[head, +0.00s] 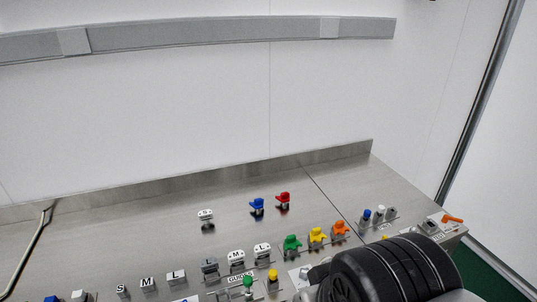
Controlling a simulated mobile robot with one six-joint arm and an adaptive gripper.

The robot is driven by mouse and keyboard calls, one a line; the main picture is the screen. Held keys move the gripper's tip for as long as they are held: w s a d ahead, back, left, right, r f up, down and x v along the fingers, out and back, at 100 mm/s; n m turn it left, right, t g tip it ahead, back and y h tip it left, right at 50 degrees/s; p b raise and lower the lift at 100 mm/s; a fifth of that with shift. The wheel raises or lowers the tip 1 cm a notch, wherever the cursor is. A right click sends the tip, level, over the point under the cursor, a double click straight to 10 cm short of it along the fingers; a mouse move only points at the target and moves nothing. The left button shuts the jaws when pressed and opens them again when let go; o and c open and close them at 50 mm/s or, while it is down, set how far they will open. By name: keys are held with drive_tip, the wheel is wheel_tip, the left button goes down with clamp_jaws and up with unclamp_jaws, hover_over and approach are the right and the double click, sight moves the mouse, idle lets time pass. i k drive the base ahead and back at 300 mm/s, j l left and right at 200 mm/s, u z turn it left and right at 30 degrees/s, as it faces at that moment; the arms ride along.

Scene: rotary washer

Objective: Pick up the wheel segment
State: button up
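I cannot tell which part is the wheel segment; no piece is clearly marked as one. Small coloured parts stand on the metal table: a green one (292,243), a yellow one (317,236) and an orange one (340,229) in a row on metal bases. Behind them are a blue part (257,206), a red part (283,200) and a whitish part (206,216). My gripper is not in view. A large dark ribbed shape at the bottom right covers part of the table.
The steel table (120,240) has a low back edge against a white wall. Lettered blocks (148,284) line the front, near a GUIDES label. Small blue and white pegs (379,213) and an orange handle (452,219) are at the right. The table's back left is clear.

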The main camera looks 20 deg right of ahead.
sight(340, 227)
drive_tip(key=z, duration=0.9)
